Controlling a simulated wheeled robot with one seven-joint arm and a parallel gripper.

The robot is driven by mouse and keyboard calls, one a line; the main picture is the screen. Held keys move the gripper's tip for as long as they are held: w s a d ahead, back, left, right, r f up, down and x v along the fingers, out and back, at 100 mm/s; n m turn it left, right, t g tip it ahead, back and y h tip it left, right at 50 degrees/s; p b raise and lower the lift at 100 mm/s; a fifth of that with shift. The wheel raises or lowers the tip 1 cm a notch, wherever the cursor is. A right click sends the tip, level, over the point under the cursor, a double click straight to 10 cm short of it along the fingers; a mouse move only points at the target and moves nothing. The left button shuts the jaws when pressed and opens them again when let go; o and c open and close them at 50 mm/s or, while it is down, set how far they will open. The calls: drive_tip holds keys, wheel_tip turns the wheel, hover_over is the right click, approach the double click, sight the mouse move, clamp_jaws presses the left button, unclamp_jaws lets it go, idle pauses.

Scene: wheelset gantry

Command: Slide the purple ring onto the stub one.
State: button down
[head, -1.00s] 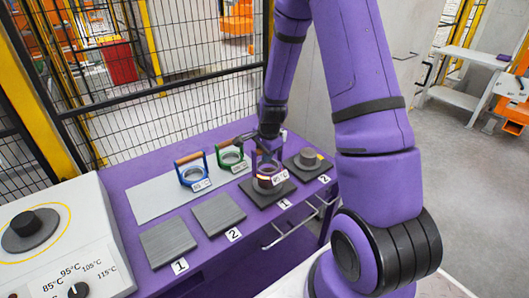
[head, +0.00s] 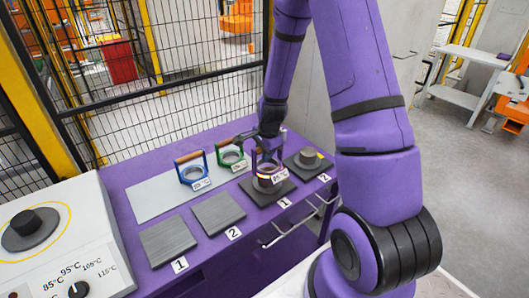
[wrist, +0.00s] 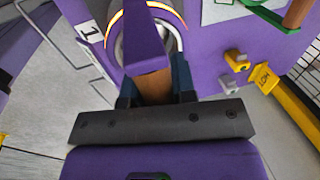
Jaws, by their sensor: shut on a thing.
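The purple ring (head: 262,178), with a glowing orange-white band and a small temperature label, is over stub one on the square dark base (head: 254,191) marked 1. The ring overlaps the stub in the head view; I cannot tell how far down it sits around it. My gripper (head: 268,150) is above the ring. In the wrist view my gripper (wrist: 155,90) is shut on the ring's brown handle (wrist: 154,86). The glowing ring edge (wrist: 124,18) shows beyond the handle, and the ring's purple frame hides most of the opening.
Stub two (head: 309,157) stands to the right on its own base. A blue ring (head: 193,173) and a green ring (head: 231,158) stand on the left. Two bare grey plates (head: 168,242) lie in front. A heater box (head: 60,240) is at far left, a mesh fence behind.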

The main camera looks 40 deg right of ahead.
drive_tip(key=shift+f, duration=2.95)
idle(0.5)
drive_tip(key=c, duration=0.9)
unclamp_jaws()
drive_tip(key=shift+o, duration=0.2)
wheel_tip(320, 180, up, 11)
drive_tip(key=s, duration=0.2)
drive_tip(key=shift+f, duration=0.2)
